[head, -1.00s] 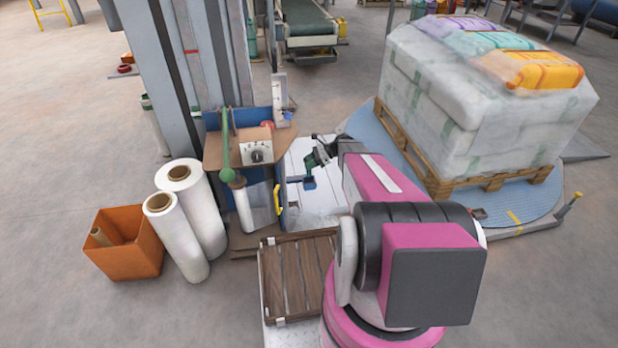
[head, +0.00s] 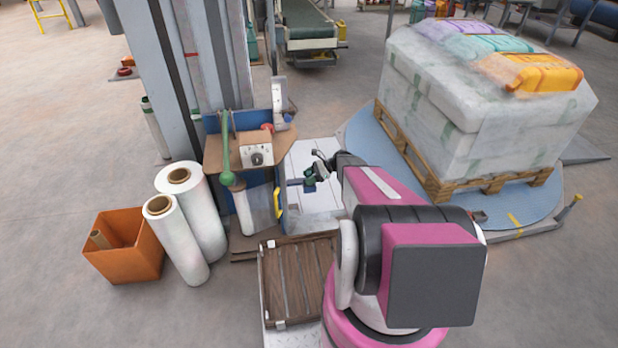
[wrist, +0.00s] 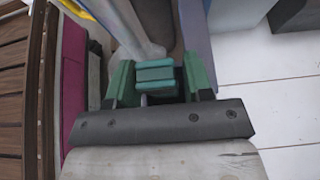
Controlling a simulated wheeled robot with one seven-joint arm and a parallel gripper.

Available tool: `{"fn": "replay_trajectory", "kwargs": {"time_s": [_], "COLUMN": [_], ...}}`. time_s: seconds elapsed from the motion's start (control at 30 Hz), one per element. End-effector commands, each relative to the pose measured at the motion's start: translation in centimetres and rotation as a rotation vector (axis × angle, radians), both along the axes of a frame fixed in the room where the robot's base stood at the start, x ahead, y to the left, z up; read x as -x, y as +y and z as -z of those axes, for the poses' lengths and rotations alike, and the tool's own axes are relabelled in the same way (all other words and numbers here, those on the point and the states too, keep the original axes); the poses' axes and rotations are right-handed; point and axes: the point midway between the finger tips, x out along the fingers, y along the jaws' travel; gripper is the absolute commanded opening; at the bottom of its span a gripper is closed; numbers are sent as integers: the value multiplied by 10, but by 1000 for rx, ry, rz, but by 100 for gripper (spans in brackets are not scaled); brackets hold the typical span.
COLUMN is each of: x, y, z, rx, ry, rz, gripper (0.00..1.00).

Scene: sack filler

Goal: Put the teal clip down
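The teal clip (wrist: 155,76) shows in the wrist view as a small ribbed block between the green fingers of my gripper (wrist: 160,80). Beyond the clip are a pale tube-like part and a brown surface, close to the fingers. In the head view my gripper (head: 311,178) is small, over the white panelled surface beside the blue-sided stand. The clip cannot be told apart clearly there.
The stand with a brown top (head: 278,146) carries a dial box (head: 257,149) and a green-knobbed lever (head: 226,160). A yellow handle (head: 279,201) is on its side. A slatted brown platform (head: 292,280) lies in front. A wrapped pallet load (head: 455,105) stands right on a blue turntable (head: 375,150).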

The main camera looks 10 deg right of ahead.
Motion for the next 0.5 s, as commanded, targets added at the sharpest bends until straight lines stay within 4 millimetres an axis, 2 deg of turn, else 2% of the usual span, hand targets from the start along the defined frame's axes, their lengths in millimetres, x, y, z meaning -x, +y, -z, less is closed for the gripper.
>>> {"fn": "replay_trajectory", "kwargs": {"time_s": [0.37,0.5], "x": [0,0], "y": [0,-13], "z": [-4,-11], "rx": [0,0], "ry": [0,0], "rz": [0,1], "gripper": [57,57]}}
